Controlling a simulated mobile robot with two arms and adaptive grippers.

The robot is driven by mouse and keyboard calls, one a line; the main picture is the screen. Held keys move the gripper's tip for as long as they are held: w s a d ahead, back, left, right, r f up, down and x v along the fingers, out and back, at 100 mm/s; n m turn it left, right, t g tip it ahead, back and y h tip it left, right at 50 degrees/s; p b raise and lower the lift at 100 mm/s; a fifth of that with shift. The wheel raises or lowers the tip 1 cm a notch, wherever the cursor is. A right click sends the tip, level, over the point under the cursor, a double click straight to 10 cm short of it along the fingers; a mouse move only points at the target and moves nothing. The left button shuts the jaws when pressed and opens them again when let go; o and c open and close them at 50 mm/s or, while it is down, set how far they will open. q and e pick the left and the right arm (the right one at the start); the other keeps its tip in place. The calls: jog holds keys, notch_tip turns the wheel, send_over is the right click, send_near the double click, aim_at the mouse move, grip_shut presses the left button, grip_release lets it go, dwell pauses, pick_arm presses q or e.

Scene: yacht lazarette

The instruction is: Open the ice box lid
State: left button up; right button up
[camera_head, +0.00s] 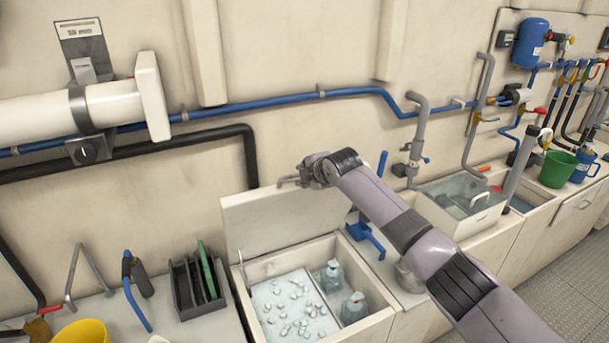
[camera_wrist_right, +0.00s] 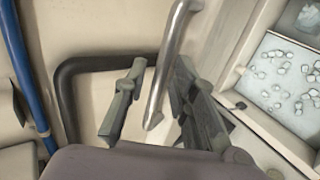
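The ice box (camera_head: 377,328) stands open in the head view, with its lid (camera_head: 285,222) raised and standing upright along its back edge. Ice cubes and two clear bottles show inside it. My right gripper (camera_head: 288,182) is at the top edge of the raised lid. In the right wrist view its two fingers (camera_wrist_right: 158,104) are apart, and a metal bar handle (camera_wrist_right: 168,62) lies between them with a gap visible on each side. Ice in the box (camera_wrist_right: 285,80) also shows there. My left gripper is out of view.
A black rack (camera_head: 198,285) and a yellow bucket (camera_head: 82,332) are left of the ice box. A blue fitting (camera_head: 368,236) and a clear-lidded bin (camera_head: 465,205) are right of it. Blue and black pipes run along the wall behind.

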jog(key=shift+s+f, duration=0.1)
jog(key=shift+s, duration=0.1)
jog(key=v, duration=1.2)
jog(key=shift+w, duration=0.2)
jog(key=shift+c, duration=0.5)
